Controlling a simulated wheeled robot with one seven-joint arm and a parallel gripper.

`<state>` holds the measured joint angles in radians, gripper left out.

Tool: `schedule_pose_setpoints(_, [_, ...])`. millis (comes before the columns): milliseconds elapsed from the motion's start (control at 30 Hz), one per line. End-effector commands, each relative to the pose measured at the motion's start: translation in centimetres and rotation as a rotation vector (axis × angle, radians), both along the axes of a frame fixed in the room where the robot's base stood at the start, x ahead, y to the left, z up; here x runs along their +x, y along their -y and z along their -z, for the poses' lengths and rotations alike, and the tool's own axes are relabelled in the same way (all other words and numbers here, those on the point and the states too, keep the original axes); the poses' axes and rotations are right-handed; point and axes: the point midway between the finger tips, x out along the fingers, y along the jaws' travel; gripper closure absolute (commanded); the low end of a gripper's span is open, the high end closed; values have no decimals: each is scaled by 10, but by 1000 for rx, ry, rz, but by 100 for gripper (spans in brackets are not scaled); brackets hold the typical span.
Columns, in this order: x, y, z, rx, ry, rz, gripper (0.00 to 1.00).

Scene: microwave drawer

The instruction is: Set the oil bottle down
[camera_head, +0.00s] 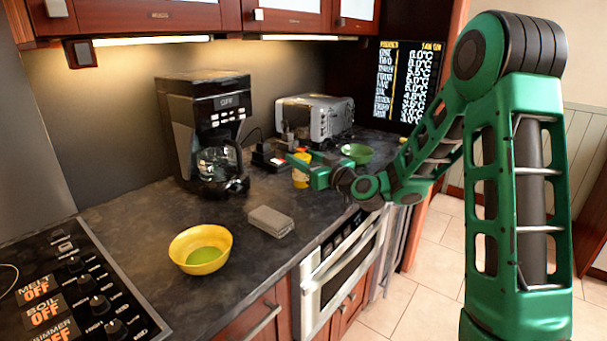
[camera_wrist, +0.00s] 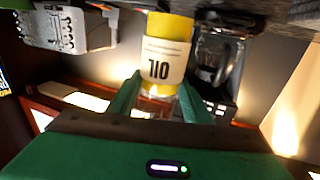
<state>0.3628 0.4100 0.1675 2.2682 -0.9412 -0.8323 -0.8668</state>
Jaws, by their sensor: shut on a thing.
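The oil bottle, yellow with a white label, is in my gripper, seen in the wrist view (camera_wrist: 165,62) between the two green fingers. In the head view the bottle (camera_head: 301,178) shows as a small yellow-orange shape over the counter (camera_head: 225,285), right of the coffee maker. My gripper (camera_head: 302,162) is shut on the bottle. The wrist view is upside down, with the bottle's base toward the counter at the top. I cannot tell whether the base touches the counter. My gripper partly hides the bottle in the head view.
The coffee maker (camera_head: 190,120) stands left of the bottle and the toaster oven (camera_head: 315,117) behind it. A green bowl (camera_head: 357,153) is to its right. A grey block (camera_head: 270,221) and a yellow bowl (camera_head: 201,250) lie nearer. The stove (camera_head: 70,295) is at front left.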

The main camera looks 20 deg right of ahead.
Motion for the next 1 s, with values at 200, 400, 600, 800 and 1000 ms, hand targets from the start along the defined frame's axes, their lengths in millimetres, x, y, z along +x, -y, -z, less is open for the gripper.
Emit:
schedule_pose_setpoints(200, [1, 6, 12, 2, -2, 0, 85])
schedule_pose_setpoints(400, [1, 5, 36, 3, -2, -1, 85])
schedule_pose_setpoints(600, [1, 5, 43, 1, 1, -1, 85])
schedule_pose_setpoints(800, [1, 5, 43, 0, 1, 0, 85])
schedule_pose_setpoints(1000, [1, 5, 45, 0, 1, 0, 36])
